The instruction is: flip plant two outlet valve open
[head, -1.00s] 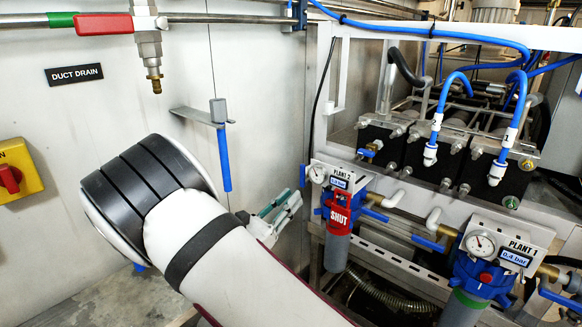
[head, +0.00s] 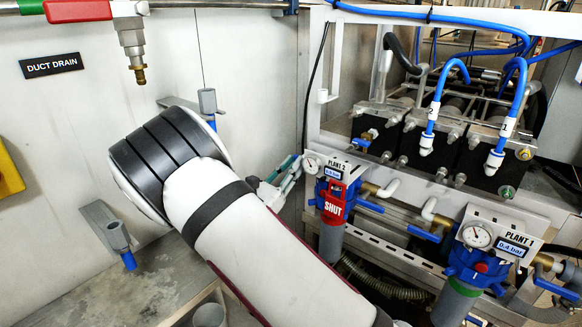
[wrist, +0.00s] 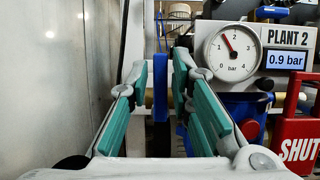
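The Plant 2 unit (head: 333,200) has a blue head, a dial gauge and a red SHUT tag (head: 334,203). In the wrist view its dial gauge (wrist: 229,49) stands beside a display (wrist: 286,60) reading 0.9 bar. A blue valve lever (wrist: 161,88) stands upright to the left of the gauge. My gripper (wrist: 163,85) is open, with teal pads on either side of this lever. A gap shows beside the lever; I cannot tell how deep it sits between the fingers. In the head view my gripper (head: 288,172) is just left of the Plant 2 unit.
The SHUT tag hangs close right of my gripper. The Plant 1 unit (head: 482,265) stands further right, with blue levers near it. A pale wall (head: 250,60) is close on the left. Blue hoses (head: 445,80) run to black blocks behind.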

